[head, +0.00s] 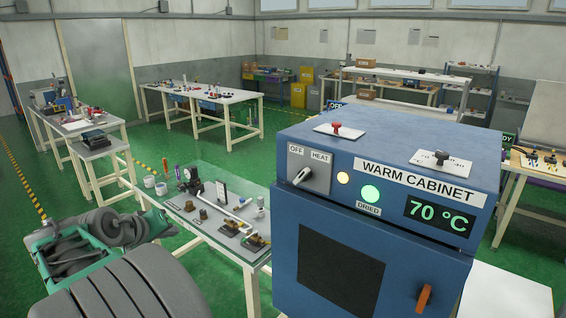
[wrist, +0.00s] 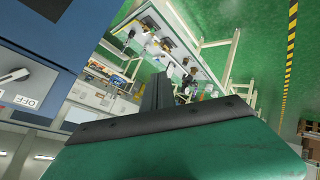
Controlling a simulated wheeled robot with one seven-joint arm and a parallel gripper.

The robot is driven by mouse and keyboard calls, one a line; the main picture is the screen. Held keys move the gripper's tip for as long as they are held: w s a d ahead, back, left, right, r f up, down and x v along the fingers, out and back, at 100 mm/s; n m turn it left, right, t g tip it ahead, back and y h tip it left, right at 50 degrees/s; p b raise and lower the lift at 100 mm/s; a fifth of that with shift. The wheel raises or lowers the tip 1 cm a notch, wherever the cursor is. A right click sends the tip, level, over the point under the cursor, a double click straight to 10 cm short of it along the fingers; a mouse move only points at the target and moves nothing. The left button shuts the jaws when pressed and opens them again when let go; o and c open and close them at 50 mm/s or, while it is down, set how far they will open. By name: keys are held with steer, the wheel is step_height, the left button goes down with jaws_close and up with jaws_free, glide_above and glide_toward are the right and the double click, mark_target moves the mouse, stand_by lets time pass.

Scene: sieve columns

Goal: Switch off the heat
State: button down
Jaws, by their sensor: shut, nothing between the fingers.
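The warm cabinet (head: 400,235) is a blue box on the right of the head view. A grey switch plate (head: 318,178) on its upper front is labelled OFF at left and HEAT at right. Its pale lever knob (head: 302,175) slants, with its upper end toward the HEAT label. The knob (wrist: 14,76) and the OFF label (wrist: 27,100) also show at the left edge of the wrist view, roughly upside down. My gripper (wrist: 157,95) is shut and empty, apart from the knob. My arm fills the lower left of the head view.
An amber lamp (head: 343,178) and a green DRIED lamp (head: 370,193) are lit; the display (head: 439,216) reads 70 °C. Red (head: 336,127) and black (head: 441,156) knobs stand on the cabinet top. A bench (head: 205,222) with fittings stands left of the cabinet.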

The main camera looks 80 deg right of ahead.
steer(key=s+d+r+m+g+h+p, duration=0.3)
steer(key=s+d+r+g, duration=0.7)
steer(key=s+d, duration=0.4)
steer(key=shift+s+r+m, duration=0.9)
steer(key=shift+s, duration=0.15)
